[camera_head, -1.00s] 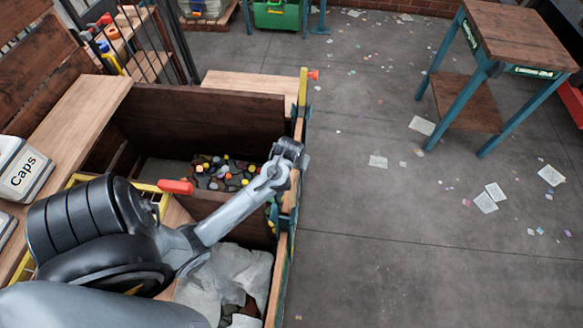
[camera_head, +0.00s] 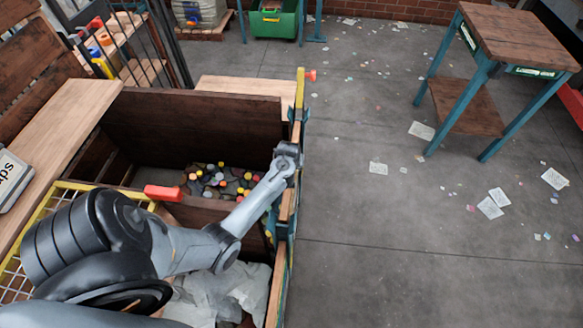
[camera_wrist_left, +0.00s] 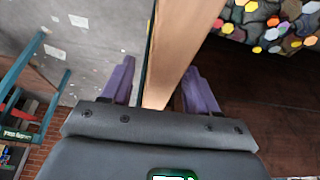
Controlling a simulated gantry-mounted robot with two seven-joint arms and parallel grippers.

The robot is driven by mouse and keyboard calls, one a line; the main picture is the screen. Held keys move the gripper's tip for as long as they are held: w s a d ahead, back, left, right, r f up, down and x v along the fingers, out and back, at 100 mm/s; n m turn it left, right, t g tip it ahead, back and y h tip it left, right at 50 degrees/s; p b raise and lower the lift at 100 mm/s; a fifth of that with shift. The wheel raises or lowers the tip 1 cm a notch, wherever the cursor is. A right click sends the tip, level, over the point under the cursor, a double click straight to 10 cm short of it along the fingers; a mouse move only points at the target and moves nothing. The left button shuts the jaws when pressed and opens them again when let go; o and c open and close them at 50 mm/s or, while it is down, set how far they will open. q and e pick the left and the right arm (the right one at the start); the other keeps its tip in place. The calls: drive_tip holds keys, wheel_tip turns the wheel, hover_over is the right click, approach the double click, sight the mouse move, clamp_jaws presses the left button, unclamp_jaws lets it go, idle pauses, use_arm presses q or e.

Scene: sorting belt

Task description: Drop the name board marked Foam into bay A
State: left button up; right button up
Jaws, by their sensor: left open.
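No board that reads Foam can be made out. A white block (camera_head: 12,180) at the left edge ends in the letters "ps", the rest of the word cut off. My left arm reaches across the wooden bin to its right wall (camera_head: 285,225); its fingertips cannot be made out in the head view. In the left wrist view my left gripper (camera_wrist_left: 157,68) is open, its purple fingers on either side of the light wooden rim (camera_wrist_left: 172,50). I cannot tell whether they touch it. No bay letter is readable. My right gripper is not in view.
One compartment holds colourful caps (camera_head: 222,180); the nearer one holds pale crumpled material (camera_head: 225,290). An orange-red handle (camera_head: 163,192) is beside my arm. A wooden-topped table (camera_head: 525,38) with teal legs stands at the upper right. The littered floor (camera_head: 380,265) between is open.

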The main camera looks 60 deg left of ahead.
use_arm(q)
drive_tip(key=shift+x, duration=0.85)
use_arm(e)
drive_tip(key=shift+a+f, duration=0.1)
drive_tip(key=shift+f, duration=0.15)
use_arm(q)
drive_tip(key=shift+c, duration=0.4)
clamp_jaws()
drive_tip(key=c, duration=0.6)
unclamp_jaws()
clamp_jaws()
